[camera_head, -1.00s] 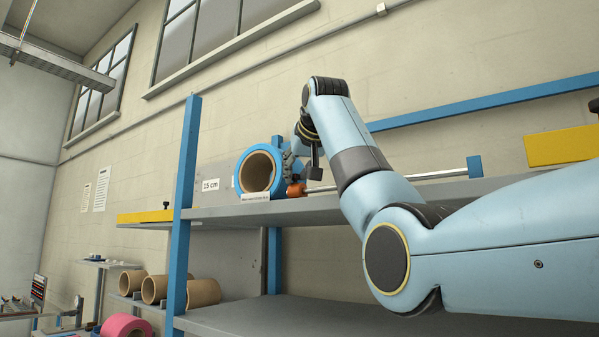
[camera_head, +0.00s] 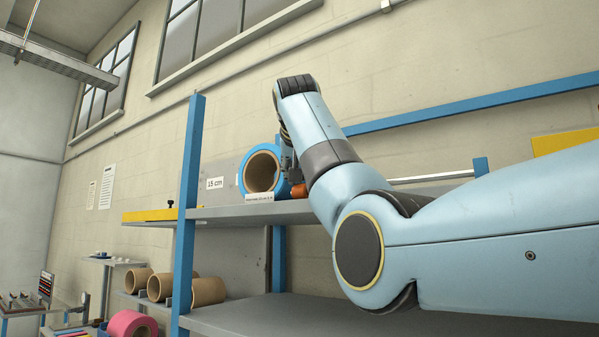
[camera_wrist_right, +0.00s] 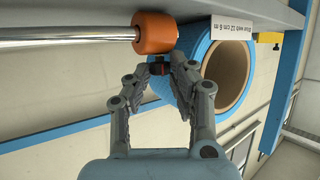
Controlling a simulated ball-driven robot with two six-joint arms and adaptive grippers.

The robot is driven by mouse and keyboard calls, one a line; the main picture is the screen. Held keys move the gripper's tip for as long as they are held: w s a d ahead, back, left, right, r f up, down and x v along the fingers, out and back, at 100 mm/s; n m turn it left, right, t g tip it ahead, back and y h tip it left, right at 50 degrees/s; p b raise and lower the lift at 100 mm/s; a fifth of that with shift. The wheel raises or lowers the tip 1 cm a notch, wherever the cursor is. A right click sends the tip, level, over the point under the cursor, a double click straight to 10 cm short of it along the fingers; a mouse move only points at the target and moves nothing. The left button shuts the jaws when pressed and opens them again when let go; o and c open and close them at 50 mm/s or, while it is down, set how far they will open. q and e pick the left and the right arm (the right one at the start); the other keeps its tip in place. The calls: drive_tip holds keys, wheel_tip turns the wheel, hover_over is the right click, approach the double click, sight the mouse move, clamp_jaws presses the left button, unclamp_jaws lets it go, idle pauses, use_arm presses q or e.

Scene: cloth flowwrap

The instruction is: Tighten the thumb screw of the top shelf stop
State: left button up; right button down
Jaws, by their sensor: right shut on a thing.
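The orange shelf stop (camera_head: 299,190) sits on a metal rod at the top shelf, beside the blue roll (camera_head: 280,186). In the right wrist view the orange stop (camera_wrist_right: 155,35) is at the top, on the rod (camera_wrist_right: 75,32). A small dark thumb screw (camera_wrist_right: 159,68) with a reddish band projects from the stop. My right gripper (camera_wrist_right: 161,72) is shut on the thumb screw, its fingertips on either side of it. In the head view my right gripper (camera_head: 289,165) is partly hidden against the roll. My left gripper is out of view.
The blue roll (camera_wrist_right: 190,52), with a brown core, is close behind my fingers. The grey top shelf (camera_head: 235,215) has a blue upright (camera_head: 187,200) and a "15 cm" sign (camera_head: 215,183). Brown tubes (camera_head: 208,291) and a pink roll (camera_head: 130,325) lie lower left.

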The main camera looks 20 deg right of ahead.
drive_tip(key=c, duration=1.2)
unclamp_jaws()
drive_tip(key=shift+s, duration=0.1)
drive_tip(key=v, duration=1.2)
